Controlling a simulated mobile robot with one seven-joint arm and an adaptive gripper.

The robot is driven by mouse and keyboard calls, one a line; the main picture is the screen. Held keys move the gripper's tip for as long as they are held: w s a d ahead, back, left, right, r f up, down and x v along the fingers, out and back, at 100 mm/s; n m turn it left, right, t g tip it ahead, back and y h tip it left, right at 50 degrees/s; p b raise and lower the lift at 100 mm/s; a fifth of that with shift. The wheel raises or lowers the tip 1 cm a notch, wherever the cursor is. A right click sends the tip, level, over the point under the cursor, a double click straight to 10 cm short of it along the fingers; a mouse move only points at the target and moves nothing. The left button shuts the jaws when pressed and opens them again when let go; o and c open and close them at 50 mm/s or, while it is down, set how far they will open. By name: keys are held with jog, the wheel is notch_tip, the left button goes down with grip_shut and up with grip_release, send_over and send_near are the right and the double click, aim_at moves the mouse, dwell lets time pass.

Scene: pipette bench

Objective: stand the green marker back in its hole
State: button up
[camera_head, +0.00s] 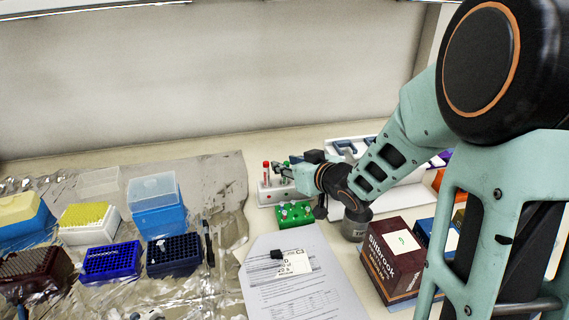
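A small white block (265,197) stands at the back middle of the bench with a red marker (266,172) upright in its left part. My gripper (281,171) reaches in from the right over this block, just right of the red marker. A small green tip (286,164) shows beside the fingers; it may be the green marker, mostly hidden by my gripper. Whether the fingers are closed on it is too small to tell. The holes in the right part of the block are hidden.
A green tube rack (296,216) stands just in front of the block, with a metal container (354,229) to its right. A maroon box (394,262) is nearer, right. Papers (306,288) lie in front. Tip boxes, including a blue one (111,262), stand on foil at left.

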jog(key=v, duration=1)
jog(key=shift+s+d, duration=0.1)
